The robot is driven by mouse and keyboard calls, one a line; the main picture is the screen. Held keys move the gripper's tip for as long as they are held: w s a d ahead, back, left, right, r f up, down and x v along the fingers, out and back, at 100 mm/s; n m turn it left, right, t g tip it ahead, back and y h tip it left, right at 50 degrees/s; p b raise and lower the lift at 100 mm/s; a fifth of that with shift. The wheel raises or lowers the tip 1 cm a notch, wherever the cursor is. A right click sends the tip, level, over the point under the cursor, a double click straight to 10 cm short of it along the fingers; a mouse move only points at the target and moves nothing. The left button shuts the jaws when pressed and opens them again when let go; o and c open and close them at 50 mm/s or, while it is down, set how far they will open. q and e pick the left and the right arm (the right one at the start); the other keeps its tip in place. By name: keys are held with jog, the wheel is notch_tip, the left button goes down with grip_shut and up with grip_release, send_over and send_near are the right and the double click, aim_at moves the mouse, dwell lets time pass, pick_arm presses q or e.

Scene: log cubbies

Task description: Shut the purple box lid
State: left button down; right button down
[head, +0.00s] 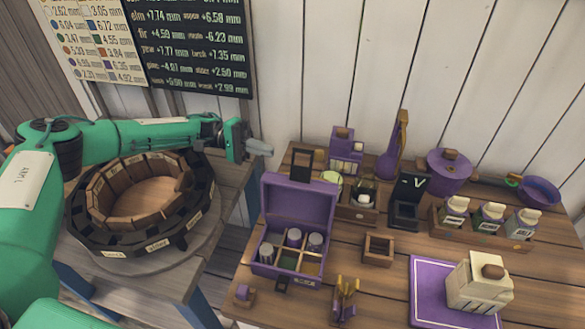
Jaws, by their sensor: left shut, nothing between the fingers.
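The purple box (287,262) stands at the left part of the wooden table. Its lid (300,202) is up, tilted back behind the box. Inside are compartments with several jars (294,238). My left gripper (258,147) is up and behind the box to the left, above the gap between the two tables. It is shut and empty, apart from the lid. My right gripper is not in view.
A round dark ring (82,217) of wooden blocks stands on the left table under my left arm. A black frame (302,163) stands behind the lid. A small wooden tray (378,250) is right of the box. A cream container (479,285) stands on a purple mat (424,276) at front right.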

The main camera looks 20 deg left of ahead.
aim_at(300, 197)
pick_arm(q)
jog(key=s+d+p, duration=0.2)
jog(key=d, duration=0.1)
jog(key=s+d+r+p, duration=0.1)
jog(key=s+d+p, duration=0.1)
jog(key=d, duration=0.1)
jog(key=s+d+p, duration=0.2)
jog(key=d, duration=0.1)
jog(key=shift+d+r, duration=0.2)
jog(key=shift+d, duration=0.05)
jog(key=shift+s, duration=0.2)
jog(key=shift+f, duration=0.1)
jog(key=shift+d, duration=0.1)
